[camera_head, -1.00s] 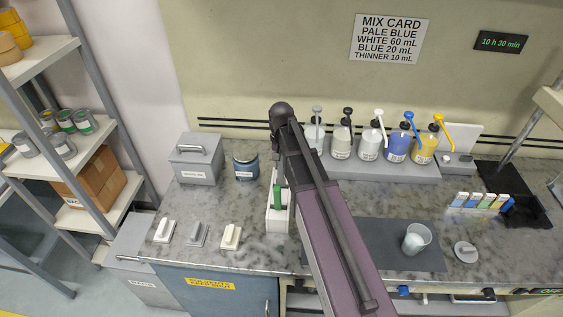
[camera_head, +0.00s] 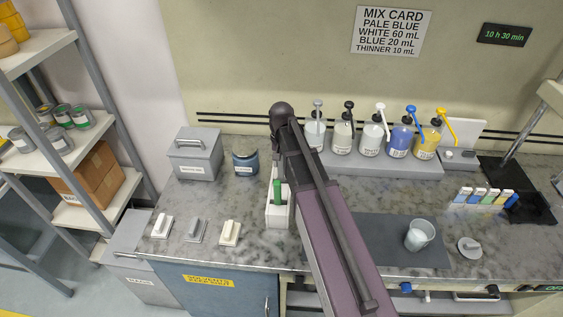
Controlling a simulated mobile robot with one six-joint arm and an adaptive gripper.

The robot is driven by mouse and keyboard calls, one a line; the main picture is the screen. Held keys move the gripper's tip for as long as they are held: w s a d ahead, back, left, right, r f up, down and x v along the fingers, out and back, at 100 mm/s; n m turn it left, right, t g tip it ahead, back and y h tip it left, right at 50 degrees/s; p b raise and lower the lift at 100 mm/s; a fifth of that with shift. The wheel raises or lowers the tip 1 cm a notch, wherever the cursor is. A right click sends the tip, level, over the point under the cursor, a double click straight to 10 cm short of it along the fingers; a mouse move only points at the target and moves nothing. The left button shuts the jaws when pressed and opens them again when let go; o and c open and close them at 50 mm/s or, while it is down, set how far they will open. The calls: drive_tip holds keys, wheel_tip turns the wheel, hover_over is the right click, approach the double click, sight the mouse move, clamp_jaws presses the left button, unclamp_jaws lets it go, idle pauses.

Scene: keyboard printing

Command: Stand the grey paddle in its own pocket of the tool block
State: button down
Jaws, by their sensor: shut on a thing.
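The white tool block (camera_head: 279,221) stands on the marbled counter, left of my forearm and partly hidden by it. A green upright piece (camera_head: 277,190) stands at the block. A thin pale sliver shows just above it beside my arm; I cannot tell whether it is part of the grey paddle. The paddle cannot be clearly made out. My dark wrist part hangs over the block's area, but my gripper's fingers are hidden behind my arm. The block's pockets cannot be made out.
A blue-grey jar (camera_head: 245,163) and a grey lidded box (camera_head: 195,155) stand behind left. Three small handled pieces, the middle one grey (camera_head: 196,230), lie at front left. Pump bottles (camera_head: 372,138) line the back. A cup (camera_head: 419,235) stands on the dark mat (camera_head: 373,228).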

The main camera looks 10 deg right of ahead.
drive_tip(key=shift+f, duration=0.25)
drive_tip(key=shift+c, duration=1.9)
unclamp_jaws()
drive_tip(key=shift+r, duration=0.15)
drive_tip(key=shift+r+p, duration=3.4)
drive_tip(key=shift+p, duration=0.05)
drive_tip(key=shift+s, duration=0.1)
